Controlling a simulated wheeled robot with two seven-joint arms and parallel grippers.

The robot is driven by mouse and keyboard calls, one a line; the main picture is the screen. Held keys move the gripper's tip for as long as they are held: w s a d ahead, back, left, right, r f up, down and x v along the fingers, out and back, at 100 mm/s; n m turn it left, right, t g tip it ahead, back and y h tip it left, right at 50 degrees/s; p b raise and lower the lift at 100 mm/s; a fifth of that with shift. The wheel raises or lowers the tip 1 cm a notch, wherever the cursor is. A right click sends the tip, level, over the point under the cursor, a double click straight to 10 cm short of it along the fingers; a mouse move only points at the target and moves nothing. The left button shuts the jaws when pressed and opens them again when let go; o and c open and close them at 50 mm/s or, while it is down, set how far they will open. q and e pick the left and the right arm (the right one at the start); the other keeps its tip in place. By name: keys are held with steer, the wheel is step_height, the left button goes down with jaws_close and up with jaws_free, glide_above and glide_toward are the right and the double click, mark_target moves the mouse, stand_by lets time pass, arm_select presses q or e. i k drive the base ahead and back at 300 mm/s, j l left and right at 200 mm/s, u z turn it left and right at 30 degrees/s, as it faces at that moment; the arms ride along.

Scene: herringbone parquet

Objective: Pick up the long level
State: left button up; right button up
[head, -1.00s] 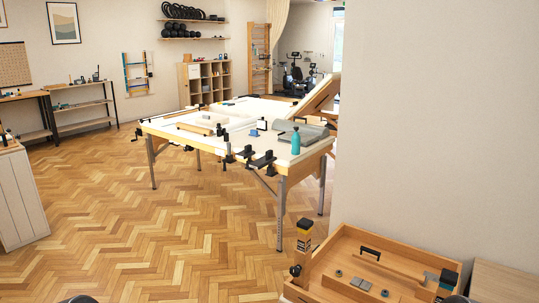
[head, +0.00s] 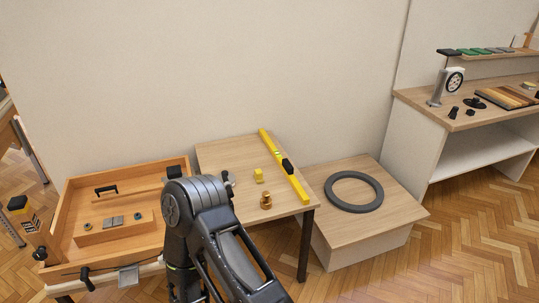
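The long level (head: 284,165) is a yellow bar with a black part near its middle. It lies flat on a small wooden table (head: 225,152), along the right side, slanting from the back edge to the front right corner. Nothing touches it from above. One of my dark arms rises from the bottom of the view in front of the table's left part and hides some of it. Neither gripper shows, so I cannot see their fingers.
A yellow block (head: 258,175) and a brass-coloured piece (head: 266,201) stand left of the level. A wooden tray bench (head: 75,190) is on the left. A low wooden box (head: 318,190) with a dark ring (head: 354,191) stands right. A workbench (head: 420,105) is farther right. The wall is behind.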

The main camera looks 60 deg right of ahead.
mark_target(285, 166)
steer(key=z, duration=1.95)
steer(key=i+l+u, duration=0.15)
steer(key=i+l, duration=2.1)
